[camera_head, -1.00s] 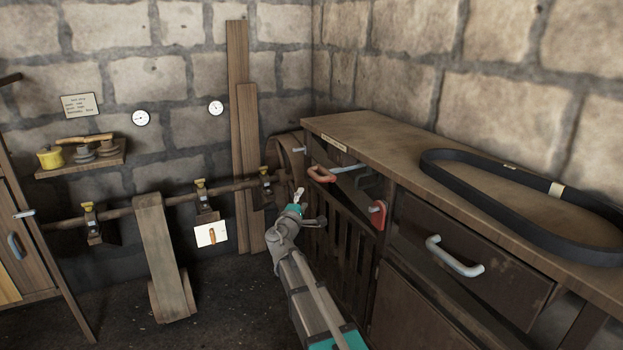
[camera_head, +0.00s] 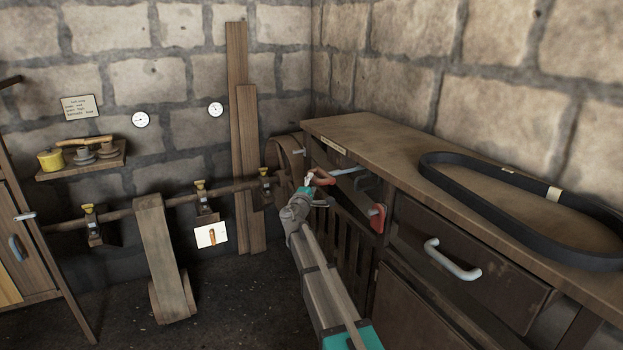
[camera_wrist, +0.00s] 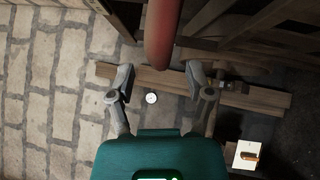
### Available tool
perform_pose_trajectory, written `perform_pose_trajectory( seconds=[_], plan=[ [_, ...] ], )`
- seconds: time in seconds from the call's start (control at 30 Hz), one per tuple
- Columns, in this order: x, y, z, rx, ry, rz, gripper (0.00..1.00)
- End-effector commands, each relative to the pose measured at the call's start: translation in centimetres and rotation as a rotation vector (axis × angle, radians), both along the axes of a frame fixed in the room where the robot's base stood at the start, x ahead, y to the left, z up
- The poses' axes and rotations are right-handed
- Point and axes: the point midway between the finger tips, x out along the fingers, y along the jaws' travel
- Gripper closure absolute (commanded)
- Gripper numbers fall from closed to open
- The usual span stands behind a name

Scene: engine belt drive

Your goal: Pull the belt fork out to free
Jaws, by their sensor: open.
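The belt fork's handle appears to be the orange-red grip (camera_head: 322,177) on a pale metal rod (camera_head: 349,170) at the far left end of the bench. My gripper (camera_head: 309,184) is at this grip and partly overlaps it in the head view. The fork's far end is hidden behind the bench.
A red bracket (camera_head: 377,218) with a pale knob sits on the bench front, right of the grip. A drawer handle (camera_head: 453,260) sticks out farther right. A black belt (camera_head: 530,226) lies on the bench top (camera_head: 385,135). A line shaft (camera_head: 150,205) runs along the wall.

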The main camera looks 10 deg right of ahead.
Motion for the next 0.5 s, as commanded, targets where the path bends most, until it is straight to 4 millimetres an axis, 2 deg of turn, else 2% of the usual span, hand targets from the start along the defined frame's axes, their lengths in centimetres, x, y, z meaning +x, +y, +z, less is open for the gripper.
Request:
perform_pose_trajectory(
  seconds=[0.03,0.2,0.5],
  plan=[
    [0.9,-0.3,0.2,0.000,0.000,0.000,0.33],
    [2.3,-1.0,0.4,0.000,0.000,0.000,0.33],
    [2.9,-1.4,0.4,0.000,0.000,0.001,0.33]
  ],
)
